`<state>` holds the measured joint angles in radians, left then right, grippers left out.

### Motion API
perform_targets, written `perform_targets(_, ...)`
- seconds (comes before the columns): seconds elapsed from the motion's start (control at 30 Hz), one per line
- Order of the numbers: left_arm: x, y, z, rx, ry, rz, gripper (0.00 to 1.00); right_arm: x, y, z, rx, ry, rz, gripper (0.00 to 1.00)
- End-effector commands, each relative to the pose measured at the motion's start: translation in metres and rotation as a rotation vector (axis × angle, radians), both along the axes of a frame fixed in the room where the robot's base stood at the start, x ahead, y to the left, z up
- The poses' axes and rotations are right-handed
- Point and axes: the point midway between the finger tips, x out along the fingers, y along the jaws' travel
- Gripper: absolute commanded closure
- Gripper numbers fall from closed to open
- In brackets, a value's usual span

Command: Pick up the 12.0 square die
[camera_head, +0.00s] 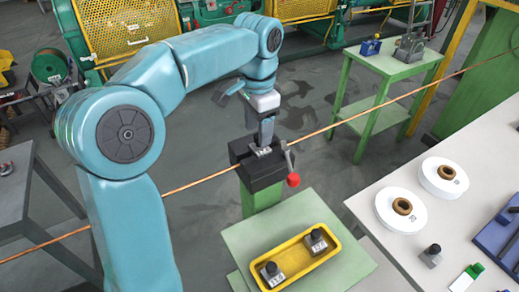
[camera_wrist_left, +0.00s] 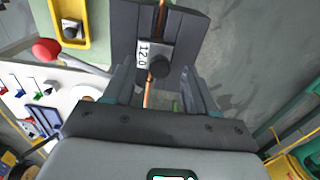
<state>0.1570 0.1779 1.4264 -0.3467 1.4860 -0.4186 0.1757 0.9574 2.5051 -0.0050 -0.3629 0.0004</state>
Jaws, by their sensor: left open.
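The 12.0 square die (camera_wrist_left: 154,54) is a small grey block with a white "12.0" label and a dark round knob. It sits in the black holder (camera_wrist_left: 182,28) on the copper rod line. In the head view the die (camera_head: 262,151) shows only partly, just under my left gripper (camera_head: 266,138). My left gripper is open and points down at the die. In the left wrist view its fingers (camera_wrist_left: 160,78) stand on either side of the knob; I cannot tell whether they touch it. My right gripper is not in view.
A red-knobbed lever (camera_head: 292,178) is on the holder's right side. A yellow tray (camera_head: 303,262) with two other dies stands on the green table in front. The copper rod (camera_head: 205,180) runs across the scene. White spools (camera_head: 402,211) sit on the right-hand table.

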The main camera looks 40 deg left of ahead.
Motion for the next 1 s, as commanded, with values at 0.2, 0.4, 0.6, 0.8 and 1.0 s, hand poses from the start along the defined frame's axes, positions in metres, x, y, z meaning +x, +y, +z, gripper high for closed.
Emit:
perform_targets(0.2, 0.000, 0.000, -0.018, 0.000, 0.000, 0.001, 0.44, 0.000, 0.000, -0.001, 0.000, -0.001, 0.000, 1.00)
perform_targets(0.4, 0.001, 0.000, -0.018, 0.000, -0.001, 0.001, 0.54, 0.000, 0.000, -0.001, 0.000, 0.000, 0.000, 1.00)
perform_targets(0.6, 0.001, 0.000, -0.018, 0.000, -0.001, 0.001, 1.00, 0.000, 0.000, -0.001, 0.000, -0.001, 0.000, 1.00)
perform_targets(0.8, 0.001, 0.000, -0.017, 0.001, -0.001, 0.001, 1.00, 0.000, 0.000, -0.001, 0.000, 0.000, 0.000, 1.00)
perform_targets(1.0, 0.001, 0.000, -0.009, 0.001, -0.003, 0.001, 1.00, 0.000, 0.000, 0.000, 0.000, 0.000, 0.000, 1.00)
